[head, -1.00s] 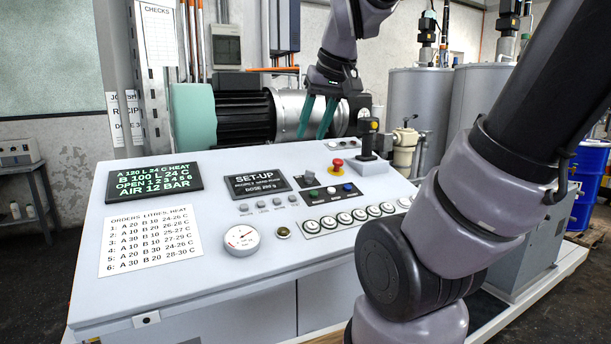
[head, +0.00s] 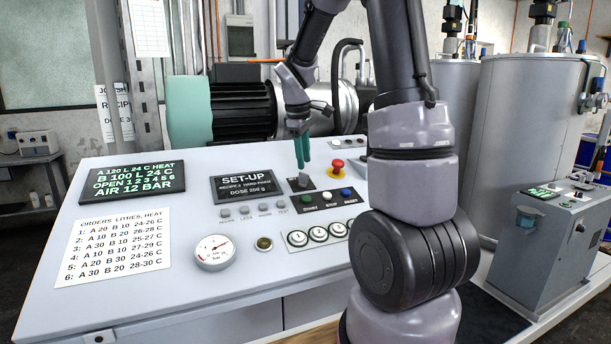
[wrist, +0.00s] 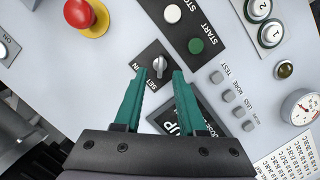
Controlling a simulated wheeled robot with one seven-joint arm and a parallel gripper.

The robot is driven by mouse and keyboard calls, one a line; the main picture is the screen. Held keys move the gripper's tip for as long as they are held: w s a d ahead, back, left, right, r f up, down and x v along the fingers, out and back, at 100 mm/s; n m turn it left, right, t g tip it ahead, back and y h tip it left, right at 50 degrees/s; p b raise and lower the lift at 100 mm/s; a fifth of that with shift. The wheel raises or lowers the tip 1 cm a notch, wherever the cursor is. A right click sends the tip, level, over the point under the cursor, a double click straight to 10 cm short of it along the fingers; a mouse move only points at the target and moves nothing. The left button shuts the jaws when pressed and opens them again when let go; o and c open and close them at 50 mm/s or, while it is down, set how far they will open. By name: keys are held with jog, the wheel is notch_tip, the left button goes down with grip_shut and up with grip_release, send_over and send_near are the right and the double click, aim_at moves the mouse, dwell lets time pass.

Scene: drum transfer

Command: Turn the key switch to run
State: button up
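The key switch (wrist: 159,64) is a small silver knob on a black plate with white lettering, of which "SET" is legible. In the wrist view its grip stands roughly upright in the picture, between and just beyond my fingertips. It also shows in the head view (head: 304,178), directly under the fingers. My gripper (wrist: 158,72) has two green fingers, apart with nothing between them. In the head view my gripper (head: 303,166) points down at the switch. I cannot tell whether the fingertips touch it.
A red emergency stop button (head: 337,164) on a yellow base stands close to the right of the switch. Green, white and blue buttons (head: 327,196) sit in front. The set-up display (head: 243,186) is on the left. A gauge (head: 214,252) stands at the panel's front.

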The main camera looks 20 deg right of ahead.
aim_at(305, 174)
jog(key=x, duration=0.6)
grip_shut()
